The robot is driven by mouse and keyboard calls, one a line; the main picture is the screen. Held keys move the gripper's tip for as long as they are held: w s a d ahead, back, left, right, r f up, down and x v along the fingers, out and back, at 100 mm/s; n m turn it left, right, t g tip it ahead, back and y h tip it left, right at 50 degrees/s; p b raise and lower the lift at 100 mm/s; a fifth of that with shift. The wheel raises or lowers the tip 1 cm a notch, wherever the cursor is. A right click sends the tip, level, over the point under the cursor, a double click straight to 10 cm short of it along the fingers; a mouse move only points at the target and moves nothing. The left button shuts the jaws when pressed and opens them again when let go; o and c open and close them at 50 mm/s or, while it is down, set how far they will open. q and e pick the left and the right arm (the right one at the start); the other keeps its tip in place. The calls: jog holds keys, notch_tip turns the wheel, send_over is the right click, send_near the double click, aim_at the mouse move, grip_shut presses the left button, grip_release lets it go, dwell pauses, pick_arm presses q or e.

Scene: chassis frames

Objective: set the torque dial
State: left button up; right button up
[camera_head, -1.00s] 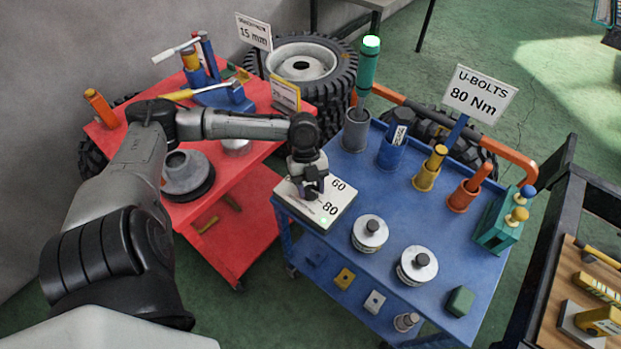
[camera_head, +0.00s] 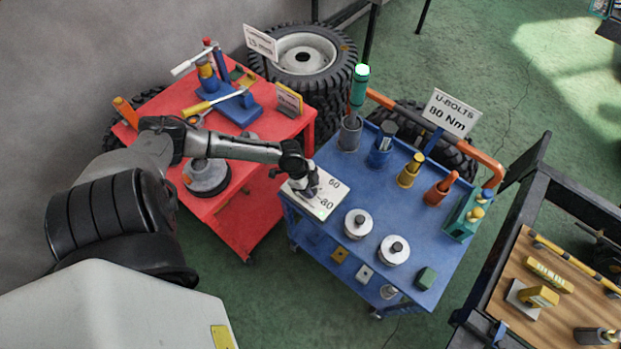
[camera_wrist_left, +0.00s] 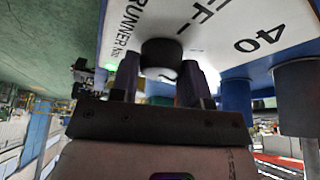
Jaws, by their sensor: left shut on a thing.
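The torque dial's white panel (camera_head: 326,203) sits at the near left corner of the blue cart and carries the marks 60 and 80. My left gripper (camera_head: 309,190) is over the panel's left part and hides the knob in the head view. In the left wrist view, the dark round knob (camera_wrist_left: 161,58) stands between the two fingers of my left gripper (camera_wrist_left: 158,80), which are shut on it. The panel (camera_wrist_left: 225,25) there shows 40 and OFF. A small green light (camera_head: 321,215) glows on its near edge. Where the knob points cannot be told. My right gripper is not in view.
A sign (camera_head: 447,113) on the blue cart (camera_head: 335,240) reads U-BOLTS 80 Nm. Cups with tools and two silver round pieces (camera_head: 358,223) stand on the cart. A red cart (camera_head: 243,205) is at left, a dark-framed bench (camera_head: 515,250) at right.

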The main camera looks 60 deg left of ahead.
pick_arm(q)
jog(key=n+y+p, duration=0.1)
jog(key=n+p, duration=0.2)
jog(key=p, duration=0.2)
jog(key=n+t+y+p, duration=0.1)
jog(key=n+p, duration=0.3)
jog(key=p, duration=0.1)
jog(key=n+y+p, duration=0.1)
jog(key=n+p, duration=0.3)
jog(key=p, duration=0.1)
jog(key=shift+d+r+y, duration=0.25)
jog(key=shift+r+y, duration=0.05)
jog(key=shift+y, duration=0.1)
jog(key=shift+n+y+p, duration=0.3)
jog(key=shift+n+p, duration=0.4)
jog(key=shift+n, duration=0.3)
jog(key=shift+f+n+y+p, duration=0.1)
jog(key=shift+n+y+p, duration=0.2)
jog(key=shift+n+p, duration=0.45)
jog(key=n+y, duration=0.1)
jog(key=n, duration=0.2)
jog(key=shift+d+f+g, duration=0.1)
jog(key=shift+f+g, duration=0.05)
jog(key=shift+g, duration=0.15)
jog(key=shift+f+n+g+y, duration=0.1)
jog(key=shift+n+g+y, duration=0.2)
jog(key=shift+n, duration=0.95)
jog(key=shift+n+g+y, duration=0.4)
jog(key=shift+n+g, duration=0.2)
jog(key=shift+n, duration=1.1)
